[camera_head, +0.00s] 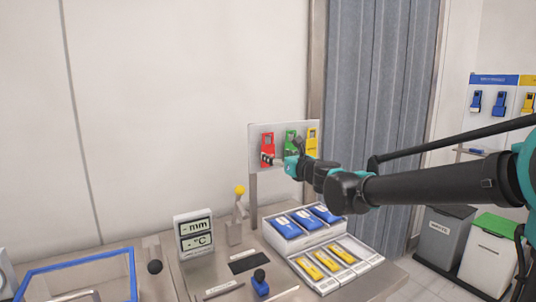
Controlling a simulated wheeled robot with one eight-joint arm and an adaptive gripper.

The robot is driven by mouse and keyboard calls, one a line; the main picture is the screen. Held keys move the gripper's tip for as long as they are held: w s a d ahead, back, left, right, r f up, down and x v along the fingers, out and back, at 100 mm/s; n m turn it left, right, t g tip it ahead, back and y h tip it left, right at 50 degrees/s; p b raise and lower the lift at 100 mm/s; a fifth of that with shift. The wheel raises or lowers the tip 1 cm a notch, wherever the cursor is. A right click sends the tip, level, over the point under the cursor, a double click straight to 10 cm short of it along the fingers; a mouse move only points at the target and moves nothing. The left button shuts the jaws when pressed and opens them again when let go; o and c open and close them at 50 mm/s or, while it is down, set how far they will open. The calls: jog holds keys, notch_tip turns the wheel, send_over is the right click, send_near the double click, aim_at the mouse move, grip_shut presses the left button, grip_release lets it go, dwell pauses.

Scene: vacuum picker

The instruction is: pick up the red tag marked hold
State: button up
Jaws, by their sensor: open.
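The red tag (267,143) hangs at the left end of a small pale upright board at the back of the table. A green tag (291,138) and a yellow tag (312,140) hang to its right. The lettering on the red tag is too small to read. My gripper (268,158) is open, at the lower part of the red tag in the picture. Whether its fingers touch the tag or stand in front of it, I cannot tell. My gripper and wrist cover part of the green tag and the board's lower edge.
Below the board stand a tray of blue packets (286,228) and a tray of yellow packets (326,262). A display stand (194,234), a yellow-topped holder (239,190) and a blue-framed case (80,268) are to the left. Bins (440,240) stand on the floor at right.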

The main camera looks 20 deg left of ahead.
aim_at(268, 151)
jog(key=shift+x, duration=2.35)
jog(key=shift+s+f, duration=0.1)
jog(key=shift+s, duration=0.05)
jog(key=shift+c, duration=0.3)
jog(key=c, duration=1)
jog(key=shift+c, duration=0.2)
